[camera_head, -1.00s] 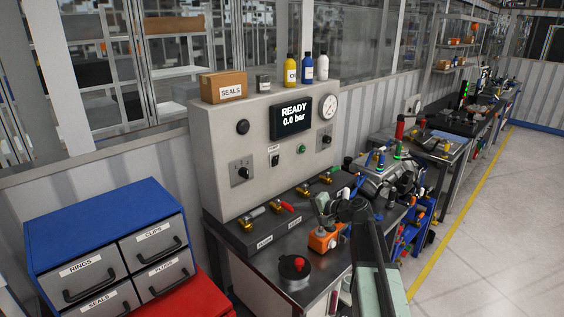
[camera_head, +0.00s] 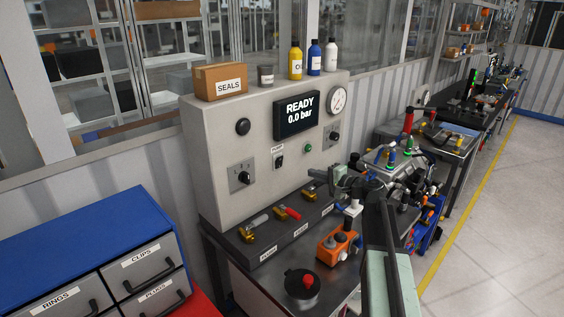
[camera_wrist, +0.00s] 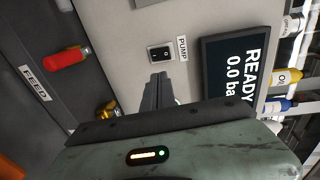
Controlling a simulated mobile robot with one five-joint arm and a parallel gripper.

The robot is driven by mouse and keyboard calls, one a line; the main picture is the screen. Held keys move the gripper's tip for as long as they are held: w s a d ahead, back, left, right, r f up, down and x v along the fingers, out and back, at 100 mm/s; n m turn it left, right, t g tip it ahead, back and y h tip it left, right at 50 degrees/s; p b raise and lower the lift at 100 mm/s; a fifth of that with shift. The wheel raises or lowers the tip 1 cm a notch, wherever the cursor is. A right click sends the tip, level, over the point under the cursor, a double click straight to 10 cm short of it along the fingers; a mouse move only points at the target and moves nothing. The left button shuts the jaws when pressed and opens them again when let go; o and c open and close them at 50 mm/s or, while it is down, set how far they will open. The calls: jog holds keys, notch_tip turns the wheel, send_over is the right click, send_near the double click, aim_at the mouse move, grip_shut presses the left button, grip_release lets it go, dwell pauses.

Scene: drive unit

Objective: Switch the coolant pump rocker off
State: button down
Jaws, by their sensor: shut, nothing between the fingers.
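The coolant pump rocker (camera_head: 279,161) is a small black switch on the grey upright panel, under a PUMP label (camera_head: 277,149) and below the display. In the wrist view the rocker (camera_wrist: 160,52) shows as a black rectangle with white marks, beside its PUMP label (camera_wrist: 182,48). My gripper (camera_head: 338,172) is in front of the panel, to the right of the rocker in the head view. In the wrist view its fingers (camera_wrist: 157,80) are closed together and empty, pointing at the panel just below the rocker. They look apart from it, though the gap is hard to judge.
The display (camera_head: 297,115) reads READY 0.0 bar. A green button (camera_head: 308,148), selector plate (camera_head: 241,175) and gauge (camera_head: 337,100) are on the panel. Valves with red and yellow handles (camera_head: 288,213) stand below. An orange device (camera_head: 339,245) and red-knobbed part (camera_head: 308,281) sit on the bench.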

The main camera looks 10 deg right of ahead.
jog(key=b, duration=0.1)
send_near(280, 161)
jog(key=x, duration=0.5)
jog(key=shift+a+f, duration=0.1)
jog(key=shift+a, duration=0.05)
jog(key=shift+w+a, duration=0.4)
jog(key=shift+w, duration=0.1)
